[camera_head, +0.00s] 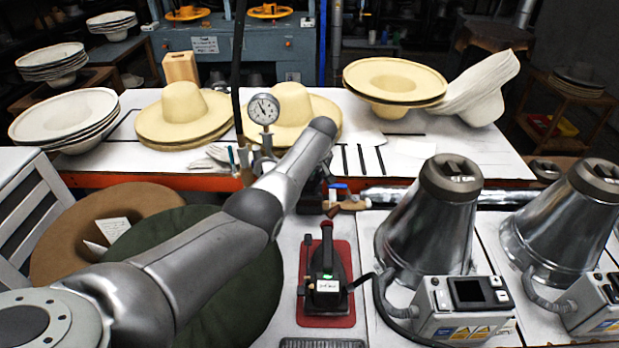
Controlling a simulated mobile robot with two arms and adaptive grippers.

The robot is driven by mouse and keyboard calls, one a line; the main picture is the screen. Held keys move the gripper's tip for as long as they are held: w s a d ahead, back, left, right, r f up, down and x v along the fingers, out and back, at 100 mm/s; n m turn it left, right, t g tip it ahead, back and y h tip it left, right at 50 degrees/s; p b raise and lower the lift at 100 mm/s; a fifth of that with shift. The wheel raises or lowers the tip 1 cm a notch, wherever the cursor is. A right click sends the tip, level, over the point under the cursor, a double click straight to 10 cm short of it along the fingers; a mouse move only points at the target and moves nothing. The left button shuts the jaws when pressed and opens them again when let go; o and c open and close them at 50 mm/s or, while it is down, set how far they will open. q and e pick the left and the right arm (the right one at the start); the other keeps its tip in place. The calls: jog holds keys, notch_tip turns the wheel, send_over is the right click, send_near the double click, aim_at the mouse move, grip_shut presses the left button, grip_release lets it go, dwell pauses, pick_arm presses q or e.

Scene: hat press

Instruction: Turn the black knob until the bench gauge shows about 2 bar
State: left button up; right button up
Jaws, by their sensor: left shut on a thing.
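The bench gauge (263,109) is a round white dial in a grey rim, upright on metal fittings at the front edge of the white bench. Its needle seems to point up and left; the figures are too small to read. My left arm crosses from the lower left and bends down just right of the gauge. My left gripper (313,190) is dark, partly hidden behind the arm, and shut low at the bench's front edge. The black knob is hidden at the jaws, so its turn cannot be seen. My right gripper is not in view.
A brass fitting with a blue lever (340,187) sits right of the gripper. A black iron (325,280) rests on a red pad. Metal cones (430,225) stand at the right. Pale straw hats (183,110) cover much of the bench.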

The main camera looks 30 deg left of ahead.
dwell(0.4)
pick_arm(q)
jog(key=o, duration=0.7)
jog(key=v, duration=1.2)
jog(key=shift+f, duration=0.1)
